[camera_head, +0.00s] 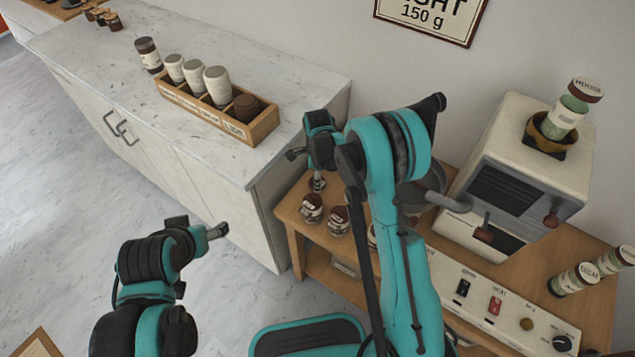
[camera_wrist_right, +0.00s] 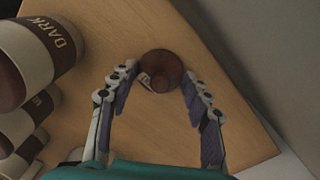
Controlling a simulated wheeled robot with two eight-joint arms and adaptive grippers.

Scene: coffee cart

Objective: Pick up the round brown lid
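The round brown lid (camera_wrist_right: 161,68) lies on the wooden table in the right wrist view, with a small pale label at its left side. My right gripper (camera_wrist_right: 158,82) is open, its fingertips on either side of the lid. I cannot tell whether either fingertip touches it. In the head view my right gripper (camera_head: 318,182) points down over the table's back left corner, and I cannot make out the lid there. My left gripper (camera_head: 217,231) is over the floor, away from the table. Its finger opening is not clear.
Jars, one marked DARK (camera_wrist_right: 38,55), stand close left of the lid. In the head view, jars (camera_head: 338,220) stand beside my right gripper. A wooden rack (camera_head: 262,127) with cups and brown lids is on the white counter (camera_head: 300,85). A grinder-like machine (camera_head: 560,165) stands right.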

